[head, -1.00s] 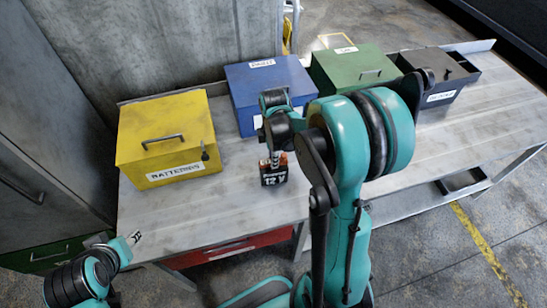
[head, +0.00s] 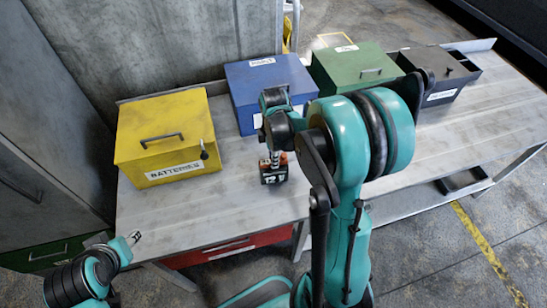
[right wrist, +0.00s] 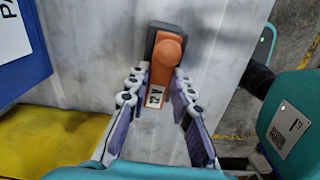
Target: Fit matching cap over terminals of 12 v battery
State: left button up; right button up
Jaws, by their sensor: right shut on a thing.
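A small dark block, the battery (head: 274,179), is below my right gripper near the table's middle in the head view. Its front has a white label, blurred now. An orange piece with a round knob, which looks like the cap (right wrist: 171,52), is over the dark grey block (right wrist: 153,40) in the right wrist view. My right gripper (right wrist: 161,85) is shut on the orange piece, one finger on each side. Whether the cap is fully seated cannot be told; the terminals are hidden. My left gripper (head: 133,238) is empty off the table's left front; its opening is too small to judge.
The grey table (head: 240,218) carries a yellow batteries box (head: 140,122), a blue box (head: 262,72), a green box (head: 355,58) and a dark box (head: 438,64) along the back. A red drawer (head: 228,249) is below. The table front is clear.

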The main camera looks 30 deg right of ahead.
jog(key=shift+f, duration=0.15)
jog(key=o, duration=1.5)
jog(key=shift+r+p, duration=2.5)
jog(key=shift+r, duration=1.05)
